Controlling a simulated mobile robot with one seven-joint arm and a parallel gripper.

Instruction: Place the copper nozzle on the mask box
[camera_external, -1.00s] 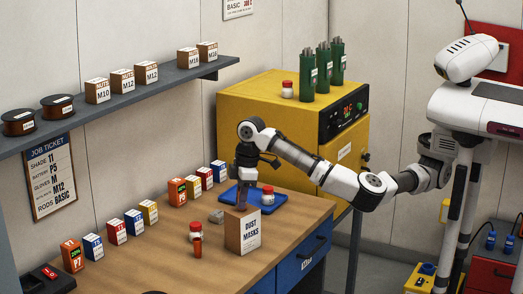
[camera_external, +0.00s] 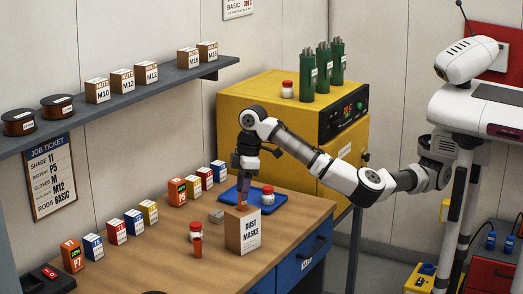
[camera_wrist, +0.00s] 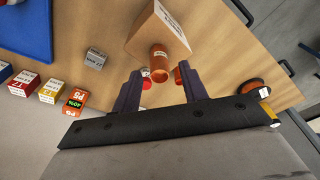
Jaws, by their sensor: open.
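The copper nozzle (camera_external: 241,208) stands upright on top of the mask box (camera_external: 249,234), a brown carton labelled "DUST MASKS" near the bench's front edge. My gripper (camera_external: 243,196) is open and points down just above the nozzle. In the wrist view, the nozzle (camera_wrist: 159,62) shows between the two spread fingers of my gripper (camera_wrist: 161,70), near their tips, with a gap on each side. The box (camera_wrist: 155,34) lies beyond it, partly covered by the nozzle. The nozzle's lower end is hard to make out in the external view.
A red-lidded jar (camera_external: 195,231) and an orange-brown cylinder (camera_external: 198,247) stand left of the box. A blue tray (camera_external: 232,194) with another jar (camera_external: 267,196) lies behind.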

